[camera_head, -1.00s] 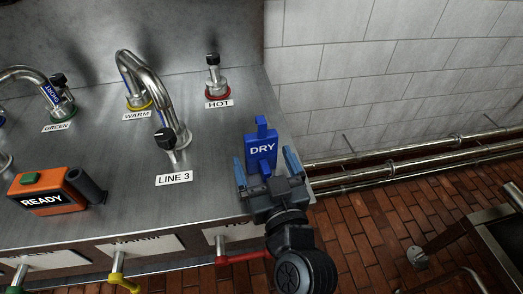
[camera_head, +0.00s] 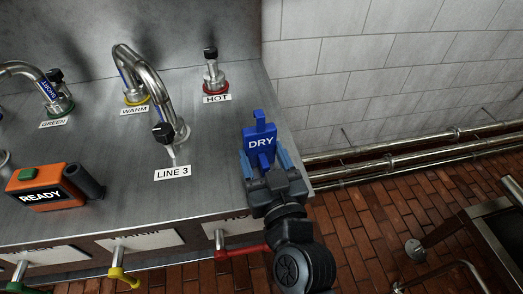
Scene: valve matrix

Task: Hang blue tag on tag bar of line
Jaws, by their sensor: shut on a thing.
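The blue tag (camera_head: 260,141) reads DRY and has a narrow tab at its top. It is above the right end of the steel counter. My gripper (camera_head: 264,163) is shut on its lower part, with a blue finger on each side. I cannot tell whether the tag touches the counter. No part is clearly recognisable as a tag bar.
Curved pipes stand behind the labels WARM (camera_head: 135,110) and GREEN (camera_head: 54,124). A red-based fitting is marked HOT (camera_head: 217,99). An orange READY box (camera_head: 42,188) sits at left. Yellow (camera_head: 118,262) and red (camera_head: 235,253) handles stick out below the front edge.

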